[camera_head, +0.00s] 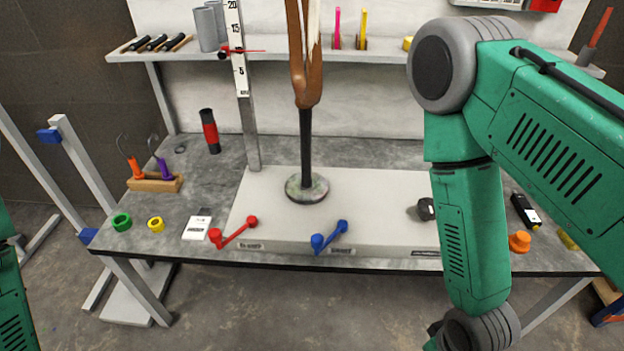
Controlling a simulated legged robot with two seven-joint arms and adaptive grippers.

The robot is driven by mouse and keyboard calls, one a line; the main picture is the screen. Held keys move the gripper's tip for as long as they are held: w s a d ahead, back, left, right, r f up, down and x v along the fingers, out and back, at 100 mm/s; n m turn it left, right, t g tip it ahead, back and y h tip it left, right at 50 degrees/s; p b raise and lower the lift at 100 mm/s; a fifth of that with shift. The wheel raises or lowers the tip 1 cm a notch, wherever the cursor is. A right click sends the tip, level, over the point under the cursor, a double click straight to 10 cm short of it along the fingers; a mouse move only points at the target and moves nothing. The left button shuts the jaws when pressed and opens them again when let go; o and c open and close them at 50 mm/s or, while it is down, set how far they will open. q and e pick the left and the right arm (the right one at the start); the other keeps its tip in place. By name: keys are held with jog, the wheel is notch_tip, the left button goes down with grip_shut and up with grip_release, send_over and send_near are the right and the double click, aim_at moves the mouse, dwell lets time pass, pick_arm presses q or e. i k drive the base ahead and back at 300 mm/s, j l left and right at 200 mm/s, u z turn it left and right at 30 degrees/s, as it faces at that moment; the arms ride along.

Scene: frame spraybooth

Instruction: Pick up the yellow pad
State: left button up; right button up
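A small yellow piece (568,238), which may be the yellow pad, lies at the right end of the grey workbench (385,152), partly hidden by my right arm. Another small yellow item (407,43) sits on the shelf at the back, also partly hidden by that arm; I cannot tell its shape. My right arm comes in from the right and bends down past the bench's front edge. Its gripper is below the picture. Only a bit of my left arm shows at the left edge, and its gripper is out of view.
A white platform (385,188) bears a stand holding a brown wooden piece (306,70). Red (235,232) and blue (329,237) levers sit at its front. An orange knob (520,242) and black device (525,211) lie on the right. Green (122,222) and yellow (156,224) rings lie left.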

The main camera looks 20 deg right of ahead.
aim_at(571, 244)
jog(key=z, duration=2.2)
